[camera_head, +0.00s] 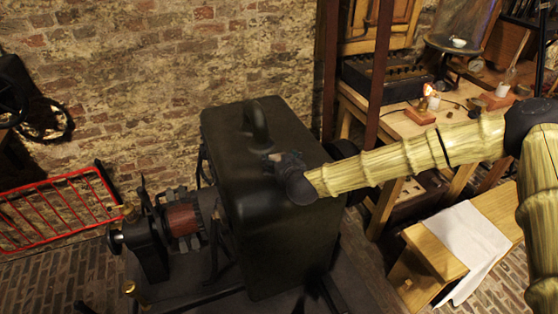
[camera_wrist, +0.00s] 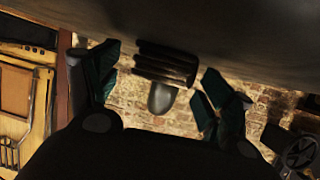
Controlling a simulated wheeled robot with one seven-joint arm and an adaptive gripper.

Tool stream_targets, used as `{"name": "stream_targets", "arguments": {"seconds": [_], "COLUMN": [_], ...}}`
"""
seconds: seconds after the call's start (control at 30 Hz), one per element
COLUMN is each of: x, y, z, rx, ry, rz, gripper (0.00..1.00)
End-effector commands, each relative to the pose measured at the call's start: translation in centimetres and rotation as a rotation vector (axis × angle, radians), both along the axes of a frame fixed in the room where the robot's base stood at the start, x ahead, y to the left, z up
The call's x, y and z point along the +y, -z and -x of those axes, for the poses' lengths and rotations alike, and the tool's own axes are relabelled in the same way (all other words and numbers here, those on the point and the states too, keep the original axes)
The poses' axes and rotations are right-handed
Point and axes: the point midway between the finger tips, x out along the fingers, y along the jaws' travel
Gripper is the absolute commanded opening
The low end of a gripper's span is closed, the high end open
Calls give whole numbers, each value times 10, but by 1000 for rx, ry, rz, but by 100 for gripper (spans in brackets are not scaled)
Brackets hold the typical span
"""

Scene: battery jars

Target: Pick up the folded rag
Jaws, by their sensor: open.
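A white cloth (camera_head: 466,240) is draped over a low wooden bench at the right in the head view. It hangs over the front edge; I cannot tell whether it is the folded rag, and no other rag is clear to me. My gripper (camera_head: 283,160) is in front of the big dark box, far to the left of the cloth. In the wrist view my gripper (camera_wrist: 163,88) has its two dark green fingers wide apart, with nothing held. A dark ribbed piece with a rounded grey end shows between them; I cannot tell whether they touch it.
The tall dark box (camera_head: 275,225) with a top handle stands mid-view, beside a machine with a reddish coil (camera_head: 182,220). A wooden workbench (camera_head: 385,118) with small items and a flame stands at the upper right. A red rail (camera_head: 60,215) is at the left.

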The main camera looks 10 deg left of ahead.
Motion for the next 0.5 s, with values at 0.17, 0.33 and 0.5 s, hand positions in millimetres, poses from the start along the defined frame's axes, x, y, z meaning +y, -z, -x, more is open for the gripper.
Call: {"name": "stream_targets", "arguments": {"seconds": [0.17, 0.33, 0.5], "x": [0, 0, 0], "y": [0, 1, 1], "z": [0, 0, 0], "rx": [0, 0, 1], "ry": [0, 0, 0], "rz": [0, 0, 0], "gripper": [80, 58, 35]}}
